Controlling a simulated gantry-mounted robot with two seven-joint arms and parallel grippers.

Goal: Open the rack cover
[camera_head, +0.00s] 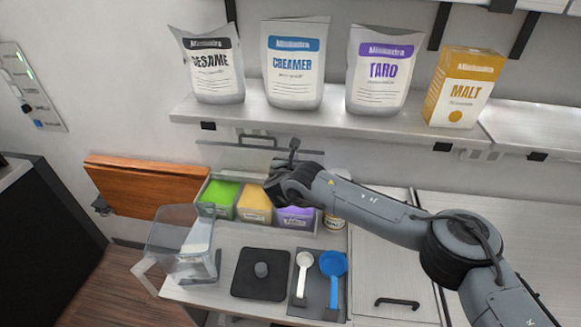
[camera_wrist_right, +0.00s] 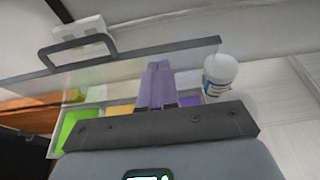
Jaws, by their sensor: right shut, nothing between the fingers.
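The rack (camera_head: 310,229) holds green, yellow and purple tubs in a row. Its clear cover (camera_head: 225,157) stands raised along the rack's back side, with a dark handle (camera_head: 258,141) at its top edge. In the right wrist view the cover (camera_wrist_right: 190,56) shows as a see-through sheet with its handle (camera_wrist_right: 78,52) at upper left. My right gripper (camera_head: 293,150) is over the right part of the rack, near the cover's right end. Its fingers (camera_wrist_right: 156,85) are shut and empty; whether they touch the cover I cannot tell. My left gripper is not in view.
A shelf (camera_head: 350,120) with sesame, creamer, taro and malt packs hangs above. A white cup (camera_wrist_right: 220,75) stands right of the rack. A clear pitcher (camera_head: 185,245), black square pad (camera_head: 262,274) and white and blue scoops (camera_head: 333,264) occupy the counter in front.

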